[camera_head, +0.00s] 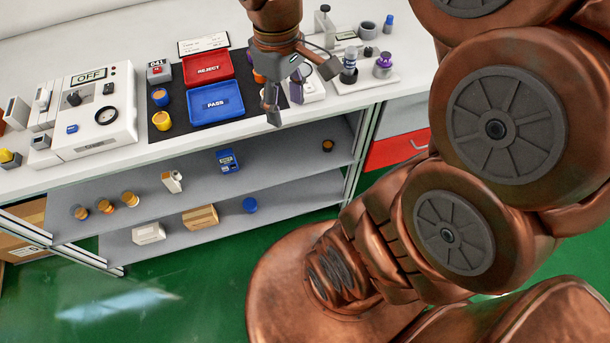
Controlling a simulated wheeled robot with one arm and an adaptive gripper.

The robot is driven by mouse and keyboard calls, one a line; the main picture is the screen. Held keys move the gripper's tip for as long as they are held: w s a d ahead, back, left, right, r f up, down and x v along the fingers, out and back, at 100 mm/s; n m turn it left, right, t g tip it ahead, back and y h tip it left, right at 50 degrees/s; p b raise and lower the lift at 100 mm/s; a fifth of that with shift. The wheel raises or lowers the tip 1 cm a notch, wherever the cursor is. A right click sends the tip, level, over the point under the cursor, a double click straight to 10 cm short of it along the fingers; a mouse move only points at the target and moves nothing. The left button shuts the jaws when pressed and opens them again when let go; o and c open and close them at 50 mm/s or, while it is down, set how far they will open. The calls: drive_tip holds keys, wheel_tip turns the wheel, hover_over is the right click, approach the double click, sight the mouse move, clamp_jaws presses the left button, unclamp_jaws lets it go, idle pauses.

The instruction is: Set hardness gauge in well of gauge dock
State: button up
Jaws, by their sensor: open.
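My gripper (271,104) hangs over the front part of the bench, at the right edge of the black mat. Its grey fingers point down, open, with nothing seen between them. A small upright instrument with a grey body and dark base (349,67) stands to the right on a white plate (371,82); these look like the hardness gauge and gauge dock, but I cannot be sure. A purple-topped piece (383,66) stands on the same plate. A white block with a purple part (310,88) is partly hidden behind my gripper.
The blue PASS tray (217,104) and red REJECT tray (208,69) lie left of my gripper. Yellow-orange pieces (162,121) stand beside them. A white machine marked OFF (96,108) is farther left. Shelves (290,193) below hold small boxes.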

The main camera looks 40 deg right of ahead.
drive_tip(key=s+a+f+m, duration=0.1)
drive_tip(key=s+a+f, duration=0.1)
drive_tip(key=s, duration=0.4)
drive_tip(key=s+a+f+m, duration=0.2)
drive_tip(key=s+a+f, duration=0.1)
drive_tip(key=s, duration=0.3)
drive_tip(key=shift+s+f+m+g, duration=0.2)
drive_tip(key=shift+f+m+g, duration=0.1)
drive_tip(key=shift+g, duration=0.1)
